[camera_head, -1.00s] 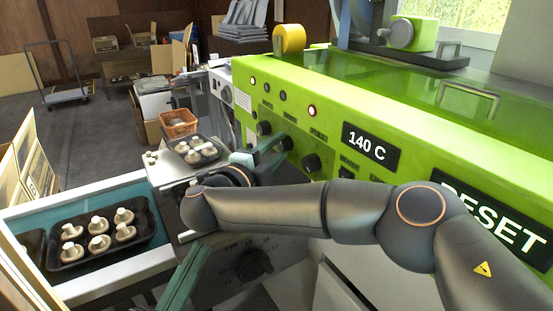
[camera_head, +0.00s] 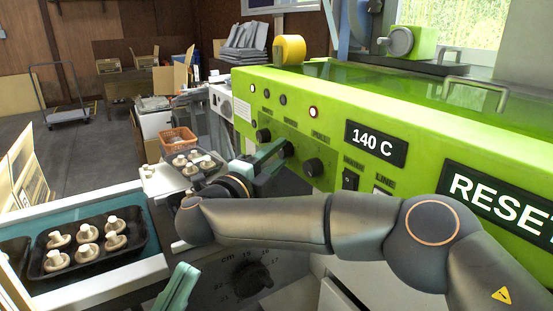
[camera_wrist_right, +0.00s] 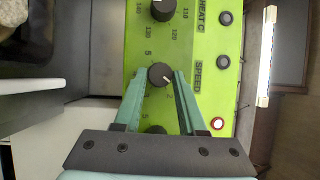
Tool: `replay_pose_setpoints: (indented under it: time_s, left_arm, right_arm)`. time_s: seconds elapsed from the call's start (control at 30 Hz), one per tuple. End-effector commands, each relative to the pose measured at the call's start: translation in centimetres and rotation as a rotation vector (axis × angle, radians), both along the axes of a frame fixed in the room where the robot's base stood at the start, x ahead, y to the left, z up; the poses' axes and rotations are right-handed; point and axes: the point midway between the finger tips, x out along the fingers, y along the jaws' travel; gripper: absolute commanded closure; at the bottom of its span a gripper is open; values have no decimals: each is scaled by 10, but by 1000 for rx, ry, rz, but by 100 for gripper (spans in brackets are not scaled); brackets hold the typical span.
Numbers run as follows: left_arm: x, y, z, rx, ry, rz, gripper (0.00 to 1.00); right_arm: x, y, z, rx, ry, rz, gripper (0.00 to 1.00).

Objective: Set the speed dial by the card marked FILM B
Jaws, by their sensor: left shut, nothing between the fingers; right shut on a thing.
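The black SPEED dial (camera_wrist_right: 160,75) is on the lime-green panel in the right wrist view. Its white mark points to the lower right in that picture. My right gripper (camera_wrist_right: 162,82) is shut on the dial, one finger on each side. In the head view the right fingers (camera_head: 273,157) reach the panel at a dial partly hidden behind them. My left gripper (camera_head: 178,288) is shut and empty low in the head view, apart from the panel. I cannot make out a card marked FILM B in any view.
The HEAT C dial (camera_wrist_right: 162,10) is beside the SPEED dial. The panel also bears a 140 C display (camera_head: 375,143) and a RESET sign (camera_head: 497,200). A black mushroom tray (camera_head: 140,246) lies at left.

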Motion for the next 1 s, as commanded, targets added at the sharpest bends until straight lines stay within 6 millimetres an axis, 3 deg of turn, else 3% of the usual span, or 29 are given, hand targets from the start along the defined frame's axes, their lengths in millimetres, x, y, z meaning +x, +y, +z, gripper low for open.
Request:
replay_pose_setpoints:
  time_s: [0.37, 0.4, 0.6, 1.0]
  left_arm:
    - [0, -1, 0, 1, 2, -4, 100]
    - [0, -1, 0, 1, 2, -4, 100]
    - [0, -1, -1, 1, 2, -3, 100]
    - [0, -1, -3, 2, 3, -3, 100]
  right_arm:
    - [1, -1, 3, 1, -7, -3, 100]
    - [1, -1, 3, 1, -7, -3, 55]
    - [1, -1, 2, 0, -5, -2, 33]
    - [0, 0, 0, 0, -2, 0, 30]
